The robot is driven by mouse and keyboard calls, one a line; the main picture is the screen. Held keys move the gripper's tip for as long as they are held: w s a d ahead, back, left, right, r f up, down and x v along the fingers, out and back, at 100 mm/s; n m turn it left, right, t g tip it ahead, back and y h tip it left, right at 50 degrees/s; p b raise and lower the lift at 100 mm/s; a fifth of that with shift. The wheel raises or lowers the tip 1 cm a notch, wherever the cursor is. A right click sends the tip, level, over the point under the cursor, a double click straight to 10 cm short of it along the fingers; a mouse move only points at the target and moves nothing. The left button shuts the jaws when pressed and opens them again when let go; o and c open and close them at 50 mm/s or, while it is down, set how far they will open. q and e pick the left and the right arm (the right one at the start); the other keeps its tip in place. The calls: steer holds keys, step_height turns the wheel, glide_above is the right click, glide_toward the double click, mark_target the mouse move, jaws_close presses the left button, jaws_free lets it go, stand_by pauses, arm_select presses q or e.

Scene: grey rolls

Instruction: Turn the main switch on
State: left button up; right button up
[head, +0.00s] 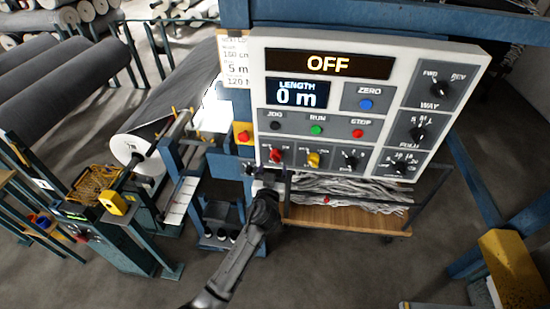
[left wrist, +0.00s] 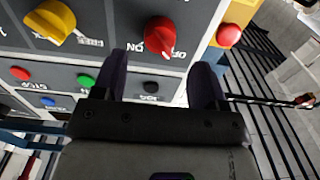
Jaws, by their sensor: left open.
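The control panel (head: 386,75) is a light board whose upper display (head: 328,64) reads OFF. A red rotary knob (head: 276,156), the likely main switch, sits at its lower left. In the left wrist view this red knob (left wrist: 160,36) shows large, with partly hidden lettering that includes ON beside it. My left gripper (head: 267,176) is just below the knob in the head view. In the left wrist view its two fingers (left wrist: 162,72) are apart and empty, with the knob lying beyond the gap between them. I cannot tell whether they touch the panel. My right gripper is not in view.
A yellow knob (head: 314,159) and a black knob (head: 350,158) sit right of the red one. Green RUN (head: 317,130) and red STOP (head: 357,133) buttons are above. A red button on a yellow box (head: 243,134) is close at left. A cart (head: 345,216) stands below.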

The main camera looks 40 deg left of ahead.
mark_target(275, 161)
arm_select(q)
steer(key=shift+x, duration=2.65)
steer(key=c, duration=0.9)
